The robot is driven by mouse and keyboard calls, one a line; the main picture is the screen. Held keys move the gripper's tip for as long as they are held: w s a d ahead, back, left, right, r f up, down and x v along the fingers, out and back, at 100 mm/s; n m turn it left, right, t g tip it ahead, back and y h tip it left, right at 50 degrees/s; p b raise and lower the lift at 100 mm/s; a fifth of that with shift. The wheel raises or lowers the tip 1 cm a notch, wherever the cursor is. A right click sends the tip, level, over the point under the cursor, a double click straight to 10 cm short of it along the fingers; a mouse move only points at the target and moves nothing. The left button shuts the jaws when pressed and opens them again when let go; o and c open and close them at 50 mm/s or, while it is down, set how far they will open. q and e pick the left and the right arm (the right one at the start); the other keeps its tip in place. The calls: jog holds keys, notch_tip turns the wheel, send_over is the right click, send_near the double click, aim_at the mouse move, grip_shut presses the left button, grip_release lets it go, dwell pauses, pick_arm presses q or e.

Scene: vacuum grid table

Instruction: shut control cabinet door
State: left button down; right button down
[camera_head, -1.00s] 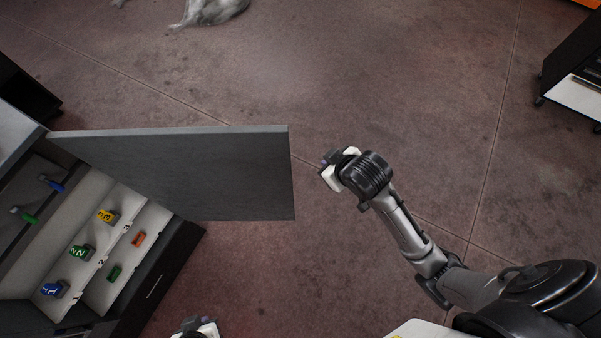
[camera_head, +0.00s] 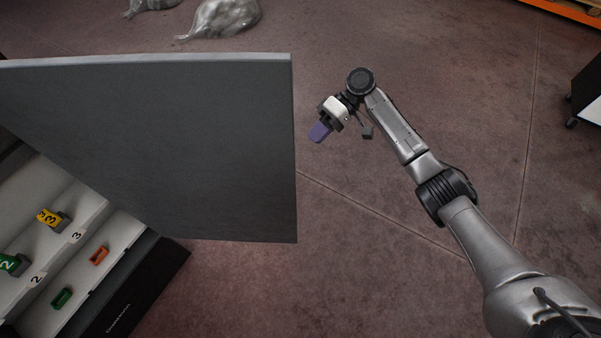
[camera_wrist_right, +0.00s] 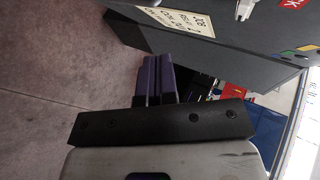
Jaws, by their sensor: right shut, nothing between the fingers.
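The control cabinet door (camera_head: 170,145) is a large flat dark grey panel standing open in the head view, reaching out from the left edge to the picture's middle. The cabinet (camera_head: 150,285) is at the lower left, with its pale inner shelves showing. My right gripper (camera_head: 319,132) is shut and empty, just right of the door's free edge and apart from it. In the right wrist view, its purple fingertips (camera_wrist_right: 158,75) lie together, with a dark panel carrying a pale label beyond them. My left gripper is not in view.
Yellow (camera_head: 50,218) and green numbered blocks, with orange and green pieces, sit on the cabinet shelves. Silvery bags (camera_head: 225,18) lie on the floor at the back. A dark cart (camera_head: 585,85) stands at the right edge. The floor between the door and cart is clear apart from my arm.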

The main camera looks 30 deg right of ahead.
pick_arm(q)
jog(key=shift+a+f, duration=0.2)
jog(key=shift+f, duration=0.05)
pick_arm(e)
jog(key=s+a+r+g+y, duration=0.2)
jog(key=s+a+y, duration=0.3)
jog(key=s+a, duration=0.2)
jog(key=shift+s+a+r+g+y, duration=0.3)
jog(key=shift+s+a+y, duration=0.1)
jog(key=shift+a, duration=0.5)
